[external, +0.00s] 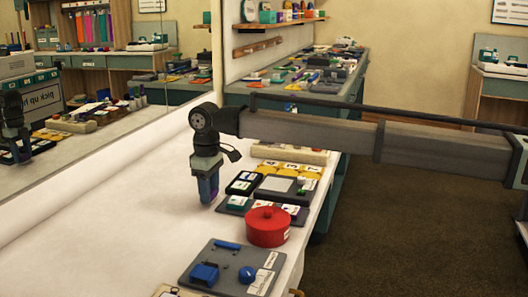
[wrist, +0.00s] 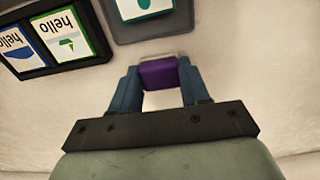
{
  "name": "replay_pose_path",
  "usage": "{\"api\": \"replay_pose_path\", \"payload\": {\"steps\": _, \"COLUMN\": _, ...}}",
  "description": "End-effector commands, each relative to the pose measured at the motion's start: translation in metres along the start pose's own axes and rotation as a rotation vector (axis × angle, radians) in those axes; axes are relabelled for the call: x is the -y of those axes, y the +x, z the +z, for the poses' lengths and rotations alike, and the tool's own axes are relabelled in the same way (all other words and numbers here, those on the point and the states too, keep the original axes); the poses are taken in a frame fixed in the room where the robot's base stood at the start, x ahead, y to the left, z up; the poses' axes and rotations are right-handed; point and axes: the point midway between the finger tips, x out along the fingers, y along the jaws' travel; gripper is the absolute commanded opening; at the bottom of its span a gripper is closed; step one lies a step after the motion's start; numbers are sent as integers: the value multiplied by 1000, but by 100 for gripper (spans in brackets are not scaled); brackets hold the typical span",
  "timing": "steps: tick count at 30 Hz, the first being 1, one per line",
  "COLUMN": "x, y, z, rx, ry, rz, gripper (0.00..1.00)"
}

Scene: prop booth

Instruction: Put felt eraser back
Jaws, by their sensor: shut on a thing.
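My gripper (external: 208,192) hangs pointing down, low over the white bench top, left of the dark card holder. Its blue fingers are shut on a purple block, which I take to be the felt eraser. In the wrist view the eraser (wrist: 160,75) sits between the fingertips of my gripper (wrist: 160,82), with a pale strip along its far edge. In the external view the fingers mostly hide it. I cannot tell whether it touches the bench. No spot clearly marked for the eraser can be made out.
A black holder of "hello" cards (wrist: 47,40) and a dark grey tray (wrist: 150,28) lie beyond the fingers. On the bench (external: 110,225) stand a red lidded pot (external: 267,228), yellow number blocks (external: 303,169) and a grey board (external: 225,258). A mirror (external: 90,110) borders the left.

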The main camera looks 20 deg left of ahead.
Motion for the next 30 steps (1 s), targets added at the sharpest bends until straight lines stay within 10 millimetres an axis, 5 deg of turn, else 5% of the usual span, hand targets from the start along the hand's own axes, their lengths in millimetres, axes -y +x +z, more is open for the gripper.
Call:
{"api": "replay_pose_path", "payload": {"steps": 1, "x": 0, "y": 2, "z": 0, "rx": 0, "ry": 0, "rz": 0, "gripper": 17}}
{"api": "replay_pose_path", "payload": {"steps": 2, "x": 0, "y": 2, "z": 0, "rx": 0, "ry": 0, "rz": 0, "gripper": 48}}
{"api": "replay_pose_path", "payload": {"steps": 9, "x": 0, "y": 1, "z": 0, "rx": 0, "ry": 0, "rz": 0, "gripper": 70}}
{"api": "replay_pose_path", "payload": {"steps": 20, "x": 0, "y": -5, "z": 0, "rx": -1, "ry": 0, "rz": 0, "gripper": 71}}
{"api": "replay_pose_path", "payload": {"steps": 30, "x": 0, "y": -59, "z": -1, "rx": -1, "ry": 0, "rz": 0, "gripper": 71}}
